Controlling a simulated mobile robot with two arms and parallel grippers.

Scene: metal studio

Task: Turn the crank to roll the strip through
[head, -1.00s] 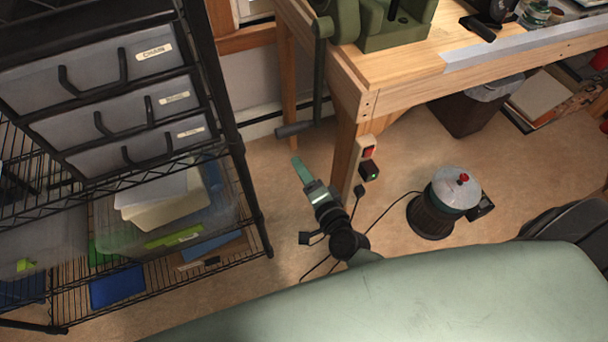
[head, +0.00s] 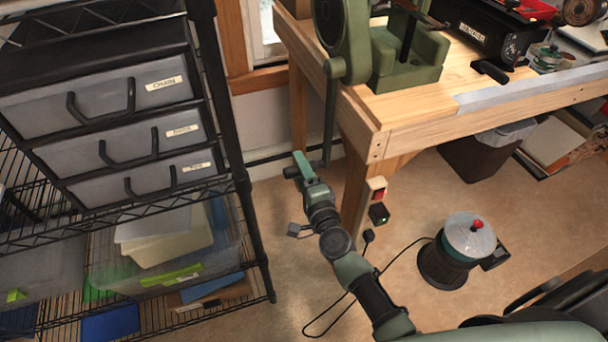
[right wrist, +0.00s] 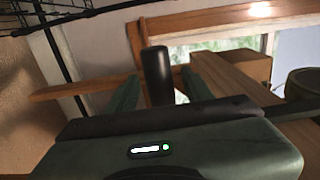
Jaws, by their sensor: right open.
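A green roller machine (head: 405,65) stands on the wooden bench's left end. Its crank arm (head: 331,115) hangs straight down past the bench edge, with a dark handle (head: 290,172) sticking out to the left at its lower end. My right gripper (head: 303,162) is at this handle, and its green finger partly covers it. In the right wrist view the dark handle (right wrist: 157,75) stands between the two spread green fingers, with gaps visible beside it. The gripper is open around it. I cannot clearly make out the strip in the rollers. My left gripper is not in view.
The wooden bench (head: 400,140) has a leg just right of my gripper. A wire shelf with grey drawers (head: 120,105) stands at left. Some floor between is clear.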

